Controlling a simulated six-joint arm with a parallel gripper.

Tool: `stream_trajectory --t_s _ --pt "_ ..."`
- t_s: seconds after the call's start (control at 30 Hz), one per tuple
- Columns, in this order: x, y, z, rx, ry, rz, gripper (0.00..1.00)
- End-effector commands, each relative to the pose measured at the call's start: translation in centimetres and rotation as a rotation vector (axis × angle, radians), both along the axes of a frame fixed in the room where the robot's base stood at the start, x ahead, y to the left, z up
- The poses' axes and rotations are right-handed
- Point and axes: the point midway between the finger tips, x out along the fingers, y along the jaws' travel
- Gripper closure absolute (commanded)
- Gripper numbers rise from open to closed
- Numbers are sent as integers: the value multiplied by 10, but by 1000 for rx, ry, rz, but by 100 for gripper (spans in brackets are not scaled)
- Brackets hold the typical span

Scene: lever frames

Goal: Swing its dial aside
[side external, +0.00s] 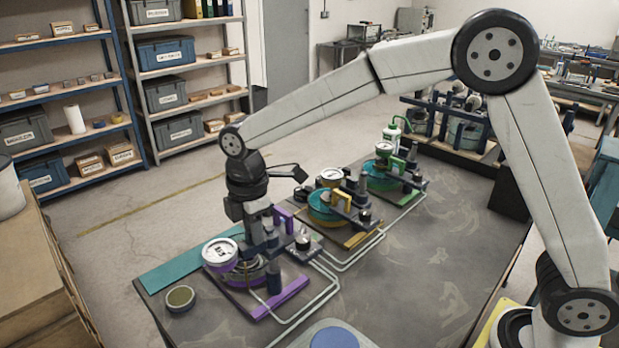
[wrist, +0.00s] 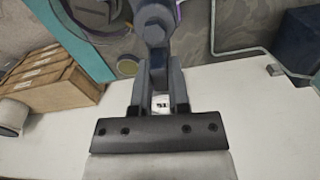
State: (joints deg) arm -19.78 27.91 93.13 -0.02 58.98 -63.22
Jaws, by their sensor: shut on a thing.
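Three similar lever frames stand in a row on the dark table: a purple one (side external: 278,297) nearest, a yellow one (side external: 352,240) in the middle and a green one (side external: 399,197) farthest. The purple frame's round white dial (side external: 217,251) with dark marks sits at its left side, beside my gripper. My gripper (side external: 260,240) points down over the purple frame, shut on a dark grey handle (wrist: 153,30), which the wrist view shows running between the fingers. Where the handle joins the frame is hidden. The other frames' white dials (side external: 331,175) (side external: 384,148) sit on top of them.
A small round dish (side external: 180,297) stands at the table's front left, beside a teal strip (side external: 190,262). Pale pipes (side external: 322,297) run along the right of the frames. A blue round pad (side external: 333,338) lies at the front. The table's right side is clear.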

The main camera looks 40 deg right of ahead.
Motion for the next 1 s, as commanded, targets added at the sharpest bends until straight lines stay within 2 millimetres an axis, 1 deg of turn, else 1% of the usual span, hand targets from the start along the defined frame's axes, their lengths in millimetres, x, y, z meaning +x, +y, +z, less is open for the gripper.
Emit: stream_trajectory --t_s 0.2,0.57,0.6,0.7,1.0 --pt "-1 1 2 3 -4 47 100" --pt "-1 1 2 2 -3 53 100" --pt "-1 1 2 1 -3 53 73" --pt "-1 1 2 1 -2 53 44" --pt "-1 0 1 1 -1 51 44"
